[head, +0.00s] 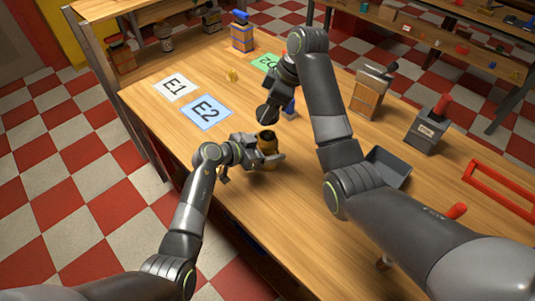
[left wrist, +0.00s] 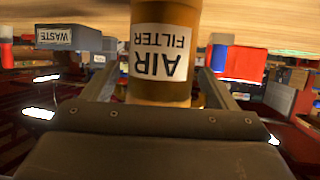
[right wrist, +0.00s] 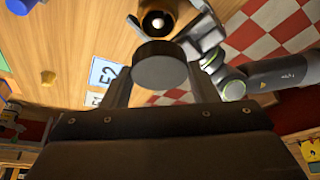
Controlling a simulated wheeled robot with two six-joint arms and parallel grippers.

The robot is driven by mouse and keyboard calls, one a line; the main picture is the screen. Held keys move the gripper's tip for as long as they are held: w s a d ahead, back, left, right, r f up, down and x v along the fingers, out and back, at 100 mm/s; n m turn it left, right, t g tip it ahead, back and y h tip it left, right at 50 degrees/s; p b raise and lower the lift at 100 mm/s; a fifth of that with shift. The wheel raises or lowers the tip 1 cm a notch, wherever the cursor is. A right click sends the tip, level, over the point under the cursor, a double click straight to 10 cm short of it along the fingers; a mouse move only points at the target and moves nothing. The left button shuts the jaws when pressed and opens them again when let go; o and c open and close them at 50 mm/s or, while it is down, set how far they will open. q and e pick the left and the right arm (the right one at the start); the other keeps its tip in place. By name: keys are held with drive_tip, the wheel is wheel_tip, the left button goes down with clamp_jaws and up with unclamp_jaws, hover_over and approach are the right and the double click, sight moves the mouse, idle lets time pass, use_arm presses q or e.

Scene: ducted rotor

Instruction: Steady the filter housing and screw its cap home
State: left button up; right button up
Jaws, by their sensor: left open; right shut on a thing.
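The filter housing (head: 268,144) is a brown-gold cylinder with a dark open top. It stands upright near the table's front edge. In the left wrist view its body (left wrist: 160,92) carries an AIR FILTER label, upside down in that picture. My left gripper (head: 272,158) is open, with a finger on each side of the housing. My right gripper (right wrist: 160,85) is shut on a round black cap (right wrist: 160,66). In the head view the cap (head: 266,115) is apart from the housing, above and beyond it. The housing's open mouth (right wrist: 157,20) also shows in the right wrist view.
Mats marked E1 (head: 175,86) and E2 (head: 207,111) and a green mat (head: 266,62) lie on the table. A small yellow piece (head: 232,75) lies near them. A grey tray (head: 388,167), a wooden box (head: 369,95) and a grey bin (head: 428,132) stand to the right.

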use_arm(q)
drive_tip(key=c, duration=1.5)
use_arm(e)
hover_over(266, 136)
drive_tip(key=d, duration=0.1)
drive_tip(key=shift+s+f, duration=0.1)
drive_tip(key=shift+f, duration=2.35)
drive_tip(key=shift+f, duration=0.15)
drive_tip(key=shift+f, duration=0.75)
drive_tip(key=shift+f, duration=0.6)
use_arm(q)
clamp_jaws()
use_arm(e)
drive_tip(key=o, duration=1)
drive_tip(key=shift+c, duration=0.2)
